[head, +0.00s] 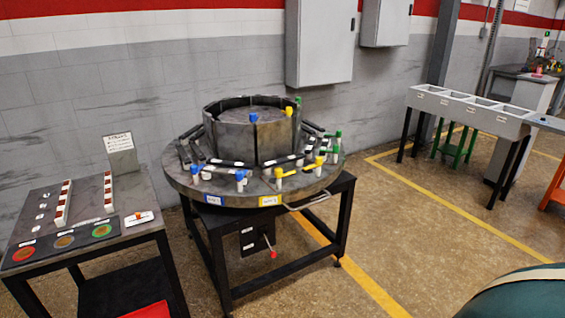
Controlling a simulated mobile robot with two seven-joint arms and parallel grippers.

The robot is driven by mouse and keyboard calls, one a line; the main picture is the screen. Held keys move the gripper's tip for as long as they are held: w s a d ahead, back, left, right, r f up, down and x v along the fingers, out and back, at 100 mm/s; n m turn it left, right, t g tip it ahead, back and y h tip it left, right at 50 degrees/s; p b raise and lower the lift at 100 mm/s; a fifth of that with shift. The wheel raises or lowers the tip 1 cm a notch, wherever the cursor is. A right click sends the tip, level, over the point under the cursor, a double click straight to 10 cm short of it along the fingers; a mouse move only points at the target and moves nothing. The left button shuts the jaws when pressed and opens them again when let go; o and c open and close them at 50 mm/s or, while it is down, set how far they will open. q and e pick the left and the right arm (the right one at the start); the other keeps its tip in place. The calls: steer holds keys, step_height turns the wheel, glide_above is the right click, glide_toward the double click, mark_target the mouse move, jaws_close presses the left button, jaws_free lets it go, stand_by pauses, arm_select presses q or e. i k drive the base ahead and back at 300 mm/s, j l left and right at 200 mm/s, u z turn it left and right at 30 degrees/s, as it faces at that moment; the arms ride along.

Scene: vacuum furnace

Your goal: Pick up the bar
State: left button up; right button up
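Neither of my grippers shows in the head view. I cannot tell for certain which thing is the bar. Two upright-looking red-and-white banded strips, a left strip (63,204) and a right strip (108,192), rest on the small dark table (85,226) at the left. Several dark bar-like pieces lie around the central drum (228,143) on the round furnace table (200,190), among blue, yellow and green-topped fittings.
A sign (119,141) and red, brown and green discs share the small table. A grey compartment trough (455,106) stands at the right, with a green stool (455,147) beneath. Open floor with yellow lines lies between. A dark green rounded shape (520,295) fills the bottom right corner.

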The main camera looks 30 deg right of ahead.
mark_target(275, 162)
steer(key=i+l, duration=0.2)
steer(key=i, duration=0.15)
steer(key=i+l, duration=0.2)
steer(key=i, duration=0.15)
steer(key=i+l+z, duration=0.1)
steer(key=i, duration=0.3)
steer(key=l, duration=0.1)
